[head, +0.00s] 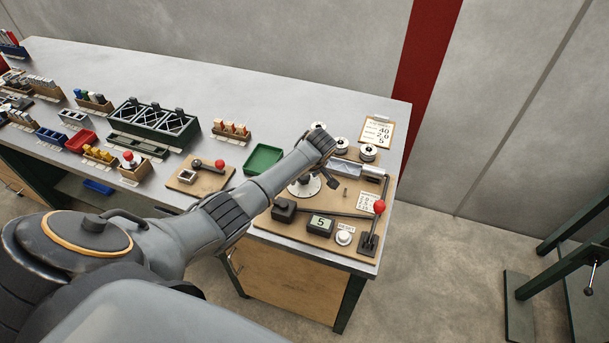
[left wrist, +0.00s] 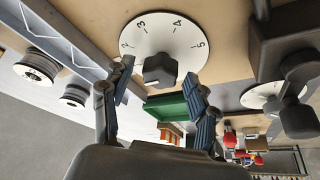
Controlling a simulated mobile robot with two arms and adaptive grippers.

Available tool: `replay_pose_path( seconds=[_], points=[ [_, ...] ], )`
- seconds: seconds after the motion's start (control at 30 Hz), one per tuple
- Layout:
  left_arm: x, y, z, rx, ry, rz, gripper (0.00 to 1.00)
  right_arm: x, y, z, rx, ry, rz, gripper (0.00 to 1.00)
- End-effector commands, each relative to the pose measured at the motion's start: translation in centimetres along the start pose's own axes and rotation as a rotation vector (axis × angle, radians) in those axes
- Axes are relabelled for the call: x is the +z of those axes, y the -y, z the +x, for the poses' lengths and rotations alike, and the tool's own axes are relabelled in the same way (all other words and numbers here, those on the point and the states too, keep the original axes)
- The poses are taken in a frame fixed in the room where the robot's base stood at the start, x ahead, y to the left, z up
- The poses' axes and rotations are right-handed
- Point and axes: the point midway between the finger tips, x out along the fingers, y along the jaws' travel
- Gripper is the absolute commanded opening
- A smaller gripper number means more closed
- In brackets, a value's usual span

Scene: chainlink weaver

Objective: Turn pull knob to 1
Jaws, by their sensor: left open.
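A white dial plate (left wrist: 160,31) printed 2, 3, 4 and 5 fills the upper middle of the left wrist view; no 1 is visible there. A dark faceted knob (left wrist: 160,70) sits at its centre; where it points I cannot tell. My left gripper (left wrist: 158,76) is open, its blue-padded fingers on either side of the knob, with gaps visible. In the head view a white dial (head: 303,188) lies on the wooden board, partly covered by my left gripper (head: 327,184). My right gripper is not in view.
A second dial (left wrist: 262,94) with a dark knob is at the right of the wrist view. The board holds a red-knobbed lever (head: 379,207), a display reading 5 (head: 320,223) and a white button (head: 344,238). Spools (head: 368,152) stand behind; a green tray (head: 263,158) is left.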

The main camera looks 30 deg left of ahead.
Motion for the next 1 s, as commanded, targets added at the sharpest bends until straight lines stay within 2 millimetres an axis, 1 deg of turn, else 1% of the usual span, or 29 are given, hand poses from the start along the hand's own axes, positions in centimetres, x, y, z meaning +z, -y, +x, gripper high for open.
replay_pose_path(
  seconds=[0.17,0.27,0.37,0.6,0.7,0.83,1.0],
  points=[
    [0.0,-0.1,-0.3,0.001,0.000,0.001,0.59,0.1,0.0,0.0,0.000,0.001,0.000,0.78],
    [0.0,-0.1,-1.3,0.004,0.000,0.001,0.59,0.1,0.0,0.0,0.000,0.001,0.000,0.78],
    [0.0,-0.1,-2.9,0.005,-0.001,0.001,0.59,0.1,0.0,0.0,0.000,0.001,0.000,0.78],
    [0.0,-0.1,-8.1,0.004,-0.001,0.001,0.59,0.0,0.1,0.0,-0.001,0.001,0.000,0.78],
    [0.0,-0.1,-9.8,0.003,-0.001,0.001,0.59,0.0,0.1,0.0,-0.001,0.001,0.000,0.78],
    [0.0,-0.1,-11.3,0.002,0.000,0.000,0.59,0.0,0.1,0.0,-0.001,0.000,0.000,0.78],
    [0.0,0.0,-12.0,0.000,0.001,0.000,0.59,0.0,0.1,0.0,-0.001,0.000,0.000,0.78]
  ],
)
